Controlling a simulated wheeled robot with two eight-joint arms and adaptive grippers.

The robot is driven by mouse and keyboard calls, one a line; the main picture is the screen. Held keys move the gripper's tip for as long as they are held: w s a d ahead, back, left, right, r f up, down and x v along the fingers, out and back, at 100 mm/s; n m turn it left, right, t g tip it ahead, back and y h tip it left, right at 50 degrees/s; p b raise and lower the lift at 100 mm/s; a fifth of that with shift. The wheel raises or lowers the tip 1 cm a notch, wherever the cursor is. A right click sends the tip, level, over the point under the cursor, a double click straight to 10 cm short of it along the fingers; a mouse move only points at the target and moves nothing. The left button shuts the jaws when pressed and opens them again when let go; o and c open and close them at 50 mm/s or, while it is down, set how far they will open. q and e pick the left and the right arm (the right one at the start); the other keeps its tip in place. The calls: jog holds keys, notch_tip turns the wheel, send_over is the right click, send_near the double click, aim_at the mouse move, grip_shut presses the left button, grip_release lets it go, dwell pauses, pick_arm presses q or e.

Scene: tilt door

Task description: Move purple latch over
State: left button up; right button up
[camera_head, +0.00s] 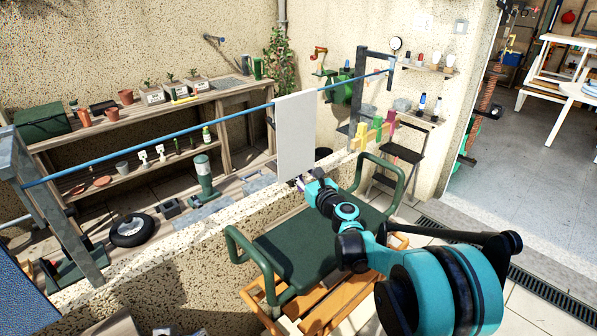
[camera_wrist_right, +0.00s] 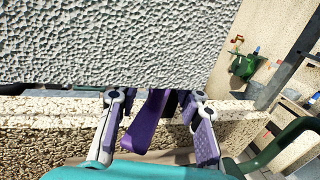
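In the right wrist view, a purple latch (camera_wrist_right: 147,128) slants down below the lower edge of a pale rough panel (camera_wrist_right: 100,45). My right gripper (camera_wrist_right: 160,143) is open, with one finger on each side of the latch. The latch looks nearer the left finger, and I cannot tell whether they touch. In the head view the same panel (camera_head: 294,135) hangs from a blue rod (camera_head: 150,143). My right gripper (camera_head: 302,185) is at its lower right corner, where the latch is too small to make out clearly. My left gripper is not in view.
A low stone wall (camera_head: 180,255) runs under the panel. A green-framed chair (camera_head: 310,245) stands in front of it, below my right arm. Yellow, green and magenta pieces (camera_head: 377,130) stand on the wall farther right. A shelf bench (camera_head: 150,115) is behind.

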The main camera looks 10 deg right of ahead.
jog(key=shift+w+a, duration=0.15)
jog(key=shift+w, duration=0.35)
grip_shut()
jog(key=shift+w+d+n+g+y+p, duration=0.25)
jog(key=shift+d+n+g+y, duration=0.7)
jog(key=shift+y, duration=0.35)
jog(key=shift+w+d+n+g+y+p, duration=0.25)
jog(key=shift+d+n+g+y, duration=0.45)
jog(key=shift+n+y, duration=0.5)
jog(key=shift+w+d+n+g+y+p, duration=0.2)
jog(key=shift+d+n+g+y, duration=0.6)
jog(key=shift+y, duration=0.6)
